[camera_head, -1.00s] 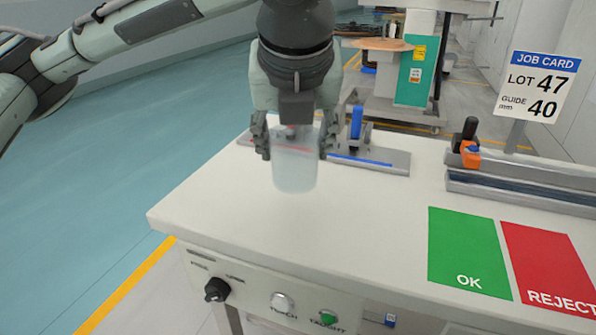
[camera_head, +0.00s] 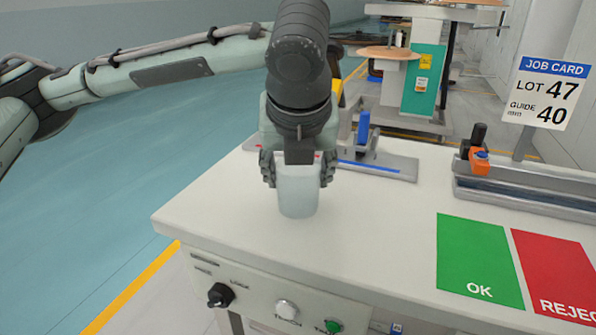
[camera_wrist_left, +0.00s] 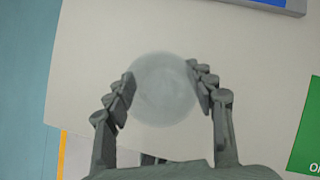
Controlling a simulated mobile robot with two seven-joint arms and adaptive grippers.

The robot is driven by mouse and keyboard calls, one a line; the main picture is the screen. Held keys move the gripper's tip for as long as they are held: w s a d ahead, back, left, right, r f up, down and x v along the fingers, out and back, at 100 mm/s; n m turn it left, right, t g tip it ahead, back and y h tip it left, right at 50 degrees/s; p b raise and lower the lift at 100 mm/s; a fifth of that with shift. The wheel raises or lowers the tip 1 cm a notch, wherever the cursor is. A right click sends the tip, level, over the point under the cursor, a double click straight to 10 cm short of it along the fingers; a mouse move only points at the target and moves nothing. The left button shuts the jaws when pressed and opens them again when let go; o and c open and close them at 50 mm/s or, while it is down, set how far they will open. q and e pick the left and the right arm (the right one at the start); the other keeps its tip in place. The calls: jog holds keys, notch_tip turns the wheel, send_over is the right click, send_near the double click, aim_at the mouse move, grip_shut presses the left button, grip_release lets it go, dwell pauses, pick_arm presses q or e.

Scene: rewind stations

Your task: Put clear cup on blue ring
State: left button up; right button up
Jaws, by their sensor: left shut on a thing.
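The clear cup (camera_head: 298,194) is a frosted, see-through cup, upright over the white bench top. My left gripper (camera_head: 298,172) comes down from above and is shut on the cup, with one finger on each side. In the left wrist view the cup (camera_wrist_left: 162,90) shows as a round pale shape between the fingertips of my left gripper (camera_wrist_left: 162,92). I cannot tell whether the cup's base touches the bench. No blue ring can be made out in these views. My right gripper is not in view.
The white bench (camera_head: 370,220) is clear around the cup. Behind it is a metal fixture with a blue post (camera_head: 363,128). At right are a rail with an orange clamp (camera_head: 479,162), a green OK mat (camera_head: 478,262), a red REJECT mat (camera_head: 560,270) and a job card (camera_head: 547,92).

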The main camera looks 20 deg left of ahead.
pick_arm(q)
jog(key=o, duration=1)
jog(key=shift+f, duration=0.1)
